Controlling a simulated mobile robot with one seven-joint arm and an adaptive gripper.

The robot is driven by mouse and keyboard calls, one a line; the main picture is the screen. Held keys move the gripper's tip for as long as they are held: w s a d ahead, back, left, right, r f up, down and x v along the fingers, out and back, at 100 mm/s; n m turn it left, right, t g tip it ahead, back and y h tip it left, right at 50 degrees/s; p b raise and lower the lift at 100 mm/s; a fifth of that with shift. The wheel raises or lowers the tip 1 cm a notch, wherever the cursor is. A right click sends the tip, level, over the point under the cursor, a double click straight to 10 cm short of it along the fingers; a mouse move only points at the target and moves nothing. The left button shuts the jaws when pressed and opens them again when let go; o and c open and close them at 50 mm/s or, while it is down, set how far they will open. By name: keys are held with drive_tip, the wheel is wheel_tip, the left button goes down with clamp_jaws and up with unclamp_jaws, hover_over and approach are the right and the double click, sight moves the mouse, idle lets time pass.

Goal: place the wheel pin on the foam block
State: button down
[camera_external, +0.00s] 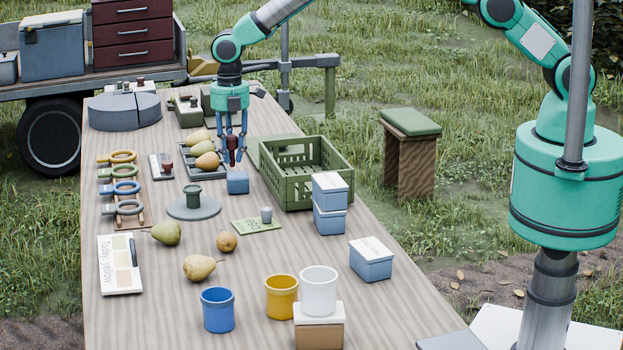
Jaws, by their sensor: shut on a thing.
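My gripper (233,160) points straight down over the far half of the table. It is shut on a small dark red thing (232,150), which I take to be the wheel pin; the fingers partly hide it. A small blue block (237,184), which looks like the foam block, sits on the table just below and slightly to the right of the fingertips. The held thing appears above it and apart from it, though the exact height is hard to tell.
A dark tray with pears (207,158) lies just left of my gripper. A green slatted crate (318,185) stands to the right. A grey disc with a dark green weight (193,206), a stamp (166,167) and ring-handled tools (124,187) lie left. Cups stand at the near end.

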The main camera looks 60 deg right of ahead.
drive_tip(key=w+d+m+p, duration=0.1)
drive_tip(key=w+d, duration=0.3)
drive_tip(key=d, duration=0.4)
drive_tip(key=w+d+r+m, duration=0.1)
drive_tip(key=w+d, duration=0.4)
drive_tip(key=d, duration=0.3)
drive_tip(key=shift+w+m+p, duration=0.3)
drive_tip(key=shift+m+p, duration=0.1)
drive_tip(key=shift+f, duration=0.15)
hover_over(238, 175)
drive_tip(key=shift+w+d+f, duration=0.1)
drive_tip(key=shift+w+f, duration=0.05)
drive_tip(key=shift+f, duration=2.85)
drive_tip(key=shift+f, duration=1.85)
drive_tip(key=shift+f, duration=0.25)
drive_tip(key=c, duration=1.4)
unclamp_jaws()
drive_tip(key=shift+c, duration=0.2)
drive_tip(key=shift+o, duration=0.3)
